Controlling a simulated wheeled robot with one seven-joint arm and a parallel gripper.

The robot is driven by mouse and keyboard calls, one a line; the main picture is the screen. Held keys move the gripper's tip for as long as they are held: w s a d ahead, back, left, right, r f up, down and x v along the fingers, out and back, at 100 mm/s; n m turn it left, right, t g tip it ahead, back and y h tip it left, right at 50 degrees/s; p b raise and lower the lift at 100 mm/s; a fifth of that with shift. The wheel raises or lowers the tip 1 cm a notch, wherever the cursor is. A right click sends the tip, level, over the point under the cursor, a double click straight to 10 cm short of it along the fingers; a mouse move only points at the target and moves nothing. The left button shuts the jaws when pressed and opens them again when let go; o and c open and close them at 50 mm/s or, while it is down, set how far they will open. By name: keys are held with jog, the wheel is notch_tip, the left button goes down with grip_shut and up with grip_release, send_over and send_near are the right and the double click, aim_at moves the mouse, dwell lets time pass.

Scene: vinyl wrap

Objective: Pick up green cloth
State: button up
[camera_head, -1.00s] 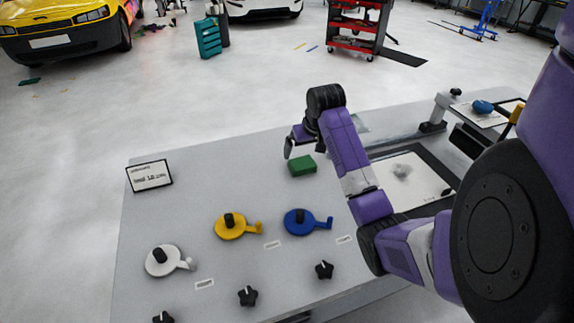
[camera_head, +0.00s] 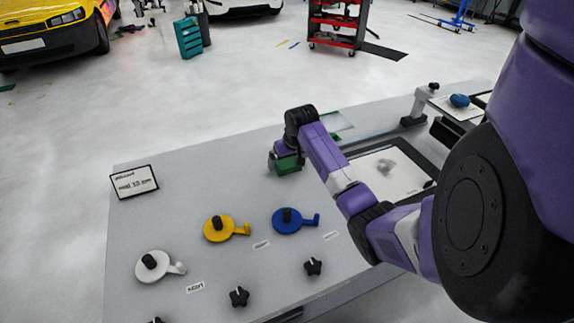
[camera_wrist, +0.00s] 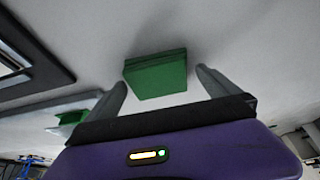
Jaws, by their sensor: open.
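The green cloth (camera_head: 288,164) is a small folded block on the grey table. In the head view it sits directly under and behind my gripper (camera_head: 284,163), which partly covers it. In the wrist view the cloth (camera_wrist: 156,75) lies ahead of and between the two fingertips of my gripper (camera_wrist: 162,82). The fingers are spread wide, one on each side of the cloth, and I see a gap on both sides. My gripper is open and empty. I cannot tell exactly how high the fingertips are above the table.
Yellow (camera_head: 220,229), blue (camera_head: 288,221) and white (camera_head: 152,266) handled discs lie on the table's near side, with black knobs in front. A sign (camera_head: 134,182) stands at the left edge. A dark-framed panel (camera_head: 395,178) lies right of my arm.

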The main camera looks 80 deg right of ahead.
aim_at(288, 163)
jog(key=c, duration=1.3)
notch_tip(288, 163, up, 20)
jog(key=shift+r+b, duration=0.1)
jog(key=shift+b, duration=1)
